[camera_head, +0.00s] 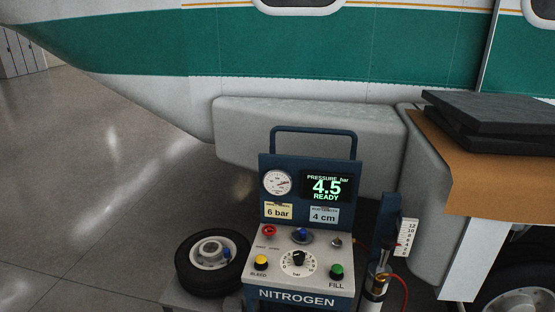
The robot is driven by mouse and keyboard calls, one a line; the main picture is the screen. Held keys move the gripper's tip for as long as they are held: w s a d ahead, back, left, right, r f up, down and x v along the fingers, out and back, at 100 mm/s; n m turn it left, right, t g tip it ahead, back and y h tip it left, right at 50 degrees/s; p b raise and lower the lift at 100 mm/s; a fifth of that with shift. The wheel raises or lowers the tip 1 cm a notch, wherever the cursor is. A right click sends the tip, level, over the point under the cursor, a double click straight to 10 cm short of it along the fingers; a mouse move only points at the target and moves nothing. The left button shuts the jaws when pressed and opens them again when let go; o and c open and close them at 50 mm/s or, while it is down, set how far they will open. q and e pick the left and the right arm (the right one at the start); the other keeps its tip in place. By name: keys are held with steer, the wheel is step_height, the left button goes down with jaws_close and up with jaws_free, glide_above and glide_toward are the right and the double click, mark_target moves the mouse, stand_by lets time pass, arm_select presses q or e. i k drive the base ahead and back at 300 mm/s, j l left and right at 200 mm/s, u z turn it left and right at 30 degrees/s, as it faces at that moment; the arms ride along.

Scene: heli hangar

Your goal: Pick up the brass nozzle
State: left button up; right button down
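I cannot make out a clear brass nozzle in the head view. A dark upright cylinder (376,284) with pale and brass-coloured bands stands right of the nitrogen cart (305,277); I cannot tell whether any part of it is the nozzle. A thin red hose (401,281) curves away beside the cylinder. The cart has a pressure gauge (277,183), a display (327,186) reading 4.5 bar READY, and BLEED and FILL knobs. Neither of my grippers is in view.
A wheel with a black tyre (212,262) lies left of the cart. The white and green helicopter body (330,45) fills the back. Dark pads (490,118) rest on a brown-covered surface (475,175) at right. Open floor (100,190) lies at left.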

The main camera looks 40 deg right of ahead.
mark_target(379, 280)
steer(key=z, duration=1.55)
steer(key=i+l+u, duration=0.1)
steer(key=l, duration=0.3)
steer(key=i+l+u, duration=0.1)
steer(key=i+l, duration=0.15)
steer(key=l, duration=0.15)
steer(key=i+l+u, duration=0.1)
steer(key=l, duration=0.3)
steer(key=i+l+u, duration=0.1)
steer(key=l, duration=0.35)
steer(key=i+l+u, duration=0.15)
steer(key=l, duration=0.3)
steer(key=i+l+u, duration=0.1)
steer(key=l, duration=0.35)
